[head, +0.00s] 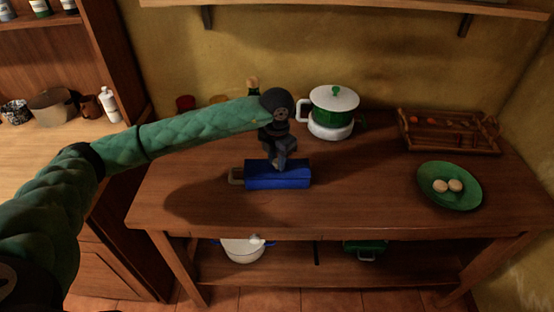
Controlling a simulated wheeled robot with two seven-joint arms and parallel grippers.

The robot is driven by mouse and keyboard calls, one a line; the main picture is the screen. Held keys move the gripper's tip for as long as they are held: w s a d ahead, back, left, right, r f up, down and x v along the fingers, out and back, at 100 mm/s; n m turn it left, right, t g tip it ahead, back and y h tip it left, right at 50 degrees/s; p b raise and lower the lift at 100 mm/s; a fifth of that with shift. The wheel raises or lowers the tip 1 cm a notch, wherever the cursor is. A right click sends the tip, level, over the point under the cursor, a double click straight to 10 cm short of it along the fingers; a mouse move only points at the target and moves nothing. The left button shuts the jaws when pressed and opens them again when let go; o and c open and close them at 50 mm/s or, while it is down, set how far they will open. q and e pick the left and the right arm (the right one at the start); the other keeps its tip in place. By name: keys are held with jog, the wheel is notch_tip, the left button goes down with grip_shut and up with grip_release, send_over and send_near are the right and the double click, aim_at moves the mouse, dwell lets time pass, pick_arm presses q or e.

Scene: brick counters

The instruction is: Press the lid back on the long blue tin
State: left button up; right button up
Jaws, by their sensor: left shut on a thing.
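The fingers hide part of the lid. I cannot tell from here whether the lid is fully seated or a little raised. My right gripper is out of view.
A green and white pot (334,118) stands behind the tin, right of my arm. A wooden tray (450,132) and a green plate (438,198) with two round pale items are at the right. Bare tabletop lies between tin and plate. A shelf (350,8) hangs above.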

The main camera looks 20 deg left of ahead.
pick_arm(q)
jog(key=shift+f+b, duration=0.15)
jog(key=shift+b, duration=0.25)
dwell(0.5)
jog(key=o, duration=1.5)
jog(key=shift+o, duration=0.2)
jog(key=shift+r+p, duration=0.7)
jog(key=shift+r, duration=2.8)
grip_shut()
